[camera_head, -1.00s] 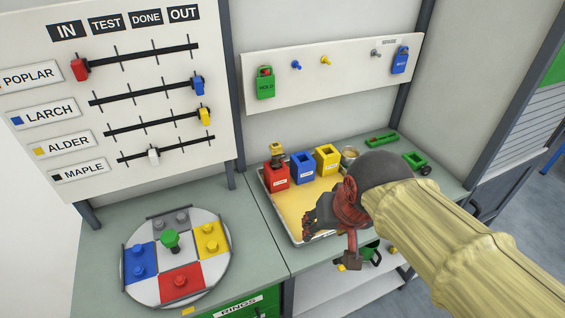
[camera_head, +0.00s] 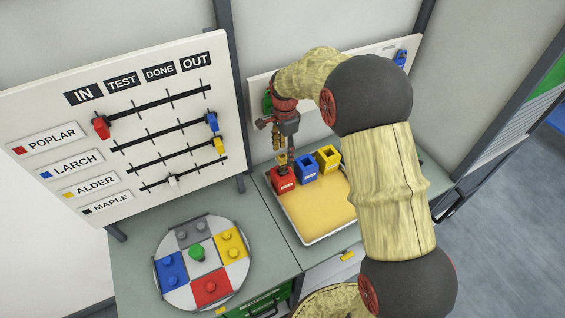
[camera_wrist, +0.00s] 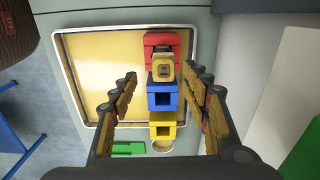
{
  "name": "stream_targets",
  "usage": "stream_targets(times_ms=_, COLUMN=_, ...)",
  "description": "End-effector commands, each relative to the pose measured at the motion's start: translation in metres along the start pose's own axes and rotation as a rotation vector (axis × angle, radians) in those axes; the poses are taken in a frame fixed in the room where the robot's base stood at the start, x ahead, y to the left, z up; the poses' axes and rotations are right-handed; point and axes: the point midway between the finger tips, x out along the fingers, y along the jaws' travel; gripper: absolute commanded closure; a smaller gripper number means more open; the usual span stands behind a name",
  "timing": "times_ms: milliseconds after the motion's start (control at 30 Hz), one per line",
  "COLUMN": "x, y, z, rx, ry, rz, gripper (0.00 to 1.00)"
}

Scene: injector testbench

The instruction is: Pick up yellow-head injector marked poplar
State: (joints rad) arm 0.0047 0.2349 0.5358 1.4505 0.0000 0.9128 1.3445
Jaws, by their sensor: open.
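The yellow-head injector (camera_head: 283,160) stands upright in the red holder (camera_head: 284,182) at the back left of the tray. In the wrist view the injector's head (camera_wrist: 163,66) shows from above, over the red holder (camera_wrist: 152,41). My gripper (camera_head: 284,147) is above the red holder, pointing down. In the wrist view my gripper (camera_wrist: 161,78) is open, with one finger on each side of the injector's line and a gap on both sides. Whether the fingertips are level with the head is hard to tell. No marking on the injector is readable; the board's POPLAR label (camera_head: 49,139) has a red square.
A blue holder (camera_head: 305,167) and a yellow holder (camera_head: 328,156) stand beside the red one, looking empty. The tray (camera_head: 312,241) is otherwise bare where visible. A round plate (camera_head: 182,296) with coloured blocks lies left. The slider board (camera_head: 60,195) and back panel stand behind.

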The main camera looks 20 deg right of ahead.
Motion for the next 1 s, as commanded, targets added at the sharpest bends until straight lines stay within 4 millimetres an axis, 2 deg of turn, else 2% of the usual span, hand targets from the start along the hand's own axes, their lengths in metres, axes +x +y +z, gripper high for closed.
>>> stream_targets(times_ms=467, x=0.039, y=-0.004, z=0.001, rx=0.026, ry=-0.002, rz=0.01, gripper=0.53)
stream_targets(times_ms=800, x=0.081, y=-0.007, z=0.004, rx=0.026, ry=-0.002, rz=0.008, gripper=0.53)
stream_targets(times_ms=1000, x=0.083, y=-0.007, z=0.004, rx=0.025, ry=-0.002, rz=0.007, gripper=0.53)
